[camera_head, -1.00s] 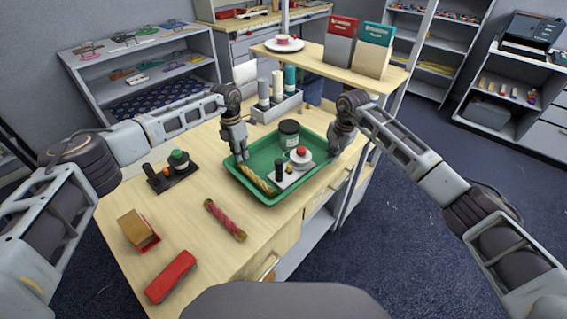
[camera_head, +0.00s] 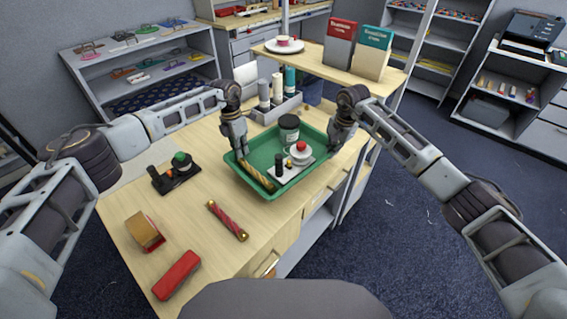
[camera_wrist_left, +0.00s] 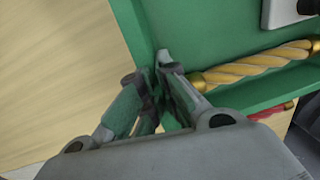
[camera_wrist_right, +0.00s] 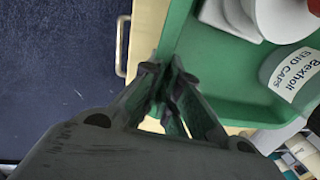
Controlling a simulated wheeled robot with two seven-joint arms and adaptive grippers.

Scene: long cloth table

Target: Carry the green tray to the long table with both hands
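The green tray (camera_head: 268,142) is at the right side of the wooden workbench, between my two grippers. Whether it touches the bench is hard to tell. My left gripper (camera_head: 239,157) is shut on its left wall, also in the left wrist view (camera_wrist_left: 160,65). My right gripper (camera_head: 335,144) is shut on its right wall, also in the right wrist view (camera_wrist_right: 165,75). The tray holds a dark canister (camera_head: 289,130) with a white label, a white piece with a red knob (camera_head: 301,152), and a yellow twisted rod (camera_head: 257,177). No cloth-covered table is in view.
The workbench (camera_head: 190,225) also bears a black stand with a green knob (camera_head: 181,163), a red twisted rod (camera_head: 228,220), a brown box (camera_head: 144,231), a red case (camera_head: 177,275) and a grey caddy (camera_head: 277,108). Floor (camera_head: 400,240) is open at right.

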